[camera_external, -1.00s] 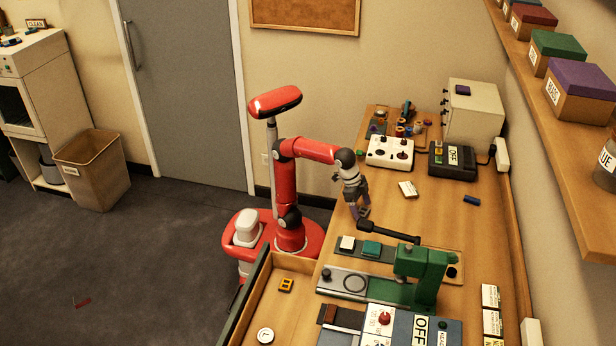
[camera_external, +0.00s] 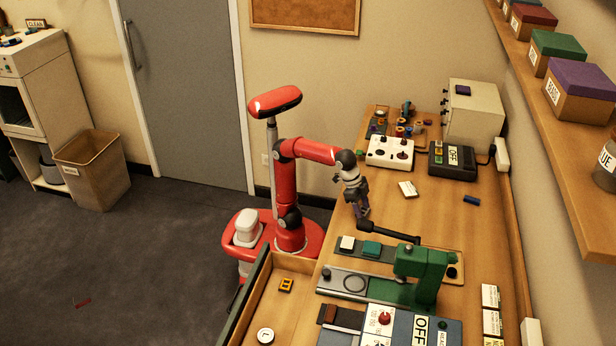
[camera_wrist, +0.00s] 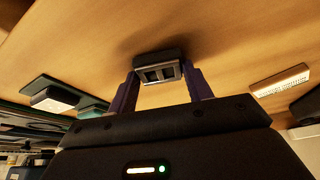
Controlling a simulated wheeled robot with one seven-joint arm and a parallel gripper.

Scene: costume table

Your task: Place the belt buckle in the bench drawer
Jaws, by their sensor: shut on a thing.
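My gripper (camera_wrist: 159,86) is shut on a grey metal belt buckle (camera_wrist: 160,73) with two rectangular openings. Its purple fingers grip the buckle at both sides in the wrist view. In the external view my gripper (camera_external: 362,211) points down over the wooden bench, behind the black lever of the green press; the buckle is too small to make out there. Whether it touches the bench top is unclear. The bench drawer (camera_external: 283,315) is pulled open at the lower left of the bench. A yellow buckle-shaped piece (camera_external: 286,285) and a round white-topped item (camera_external: 265,336) lie in it.
The green press (camera_external: 424,277) with its black lever (camera_external: 388,232) stands between my gripper and the bench's near end. A white label card (camera_external: 408,189) and a blue piece (camera_external: 472,200) lie to the right. Control boxes (camera_external: 390,152) stand behind.

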